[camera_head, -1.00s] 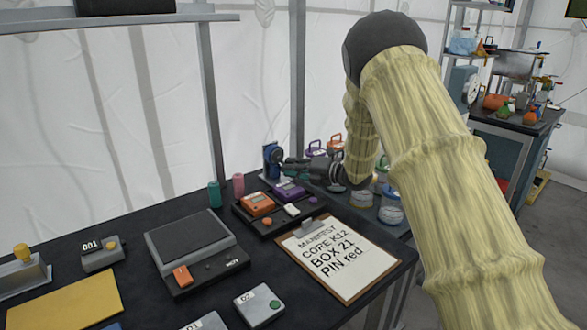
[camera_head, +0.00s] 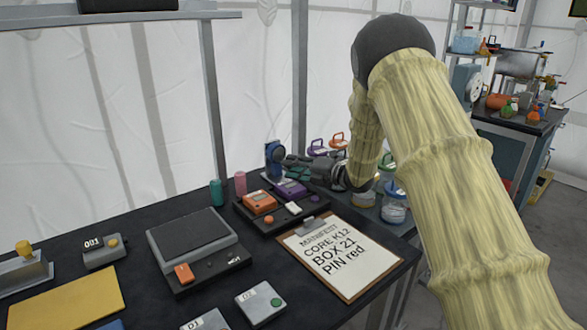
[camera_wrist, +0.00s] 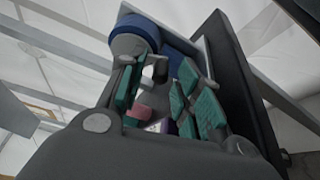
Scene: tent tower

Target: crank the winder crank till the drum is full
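The winder (camera_head: 273,155), a small upright blue unit, stands at the back right of the black table. In the wrist view its blue round part (camera_wrist: 140,28) lies just past my fingertips. My gripper (camera_head: 284,162) reaches it from the right, its fingertips at the winder's right side. In the wrist view my gripper (camera_wrist: 162,75) has its green-padded fingers apart, with a small light grey piece (camera_wrist: 158,68), perhaps the crank handle, at the gap. Whether the fingers press on it is unclear. The drum's fill cannot be made out.
Teal (camera_head: 216,192) and pink (camera_head: 240,183) cylinders stand left of the winder. A tray with orange (camera_head: 259,202) and purple (camera_head: 291,189) devices and a clipboard (camera_head: 340,254) lie in front.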

